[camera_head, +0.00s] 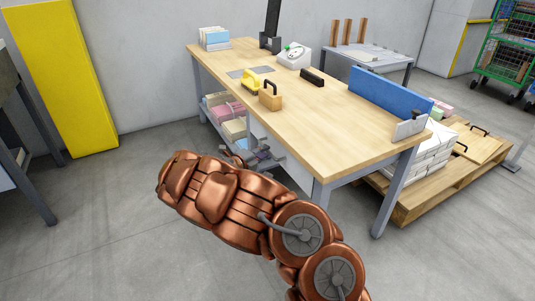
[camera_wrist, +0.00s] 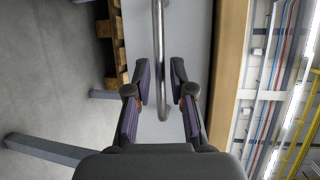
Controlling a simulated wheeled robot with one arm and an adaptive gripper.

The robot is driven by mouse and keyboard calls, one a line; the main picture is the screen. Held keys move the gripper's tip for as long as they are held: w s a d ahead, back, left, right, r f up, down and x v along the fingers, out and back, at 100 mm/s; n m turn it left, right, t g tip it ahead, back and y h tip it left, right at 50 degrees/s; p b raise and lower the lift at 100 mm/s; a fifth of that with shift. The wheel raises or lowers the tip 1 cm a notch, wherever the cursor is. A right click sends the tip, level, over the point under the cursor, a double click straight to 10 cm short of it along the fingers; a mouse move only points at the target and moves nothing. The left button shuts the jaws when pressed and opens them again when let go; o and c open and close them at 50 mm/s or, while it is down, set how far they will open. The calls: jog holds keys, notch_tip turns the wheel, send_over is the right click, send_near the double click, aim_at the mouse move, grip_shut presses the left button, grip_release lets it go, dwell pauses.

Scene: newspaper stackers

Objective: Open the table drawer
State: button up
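The wooden-topped table (camera_head: 325,125) fills the middle of the head view. Its pale drawer front (camera_wrist: 190,30) faces my gripper in the wrist view, which is turned on its side. A long metal bar handle (camera_wrist: 160,45) runs across that front. My gripper (camera_wrist: 162,80) is open, with one dark finger on each side of the handle and a visible gap to each finger. In the head view my gripper (camera_head: 262,156) is at the table's near side, below the top's edge. My copper-coloured arm hides part of the table's underside, and the handle cannot be made out there.
The table leg (camera_head: 395,195) stands at the right front corner. A wooden pallet (camera_head: 420,200) with white stacks lies behind it. Pink and cream bundles (camera_head: 225,107) sit on the lower shelf. A yellow panel (camera_head: 62,75) leans on the wall.

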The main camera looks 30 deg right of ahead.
jog(key=shift+b+x, duration=0.35)
jog(key=shift+x, duration=1.1)
grip_shut()
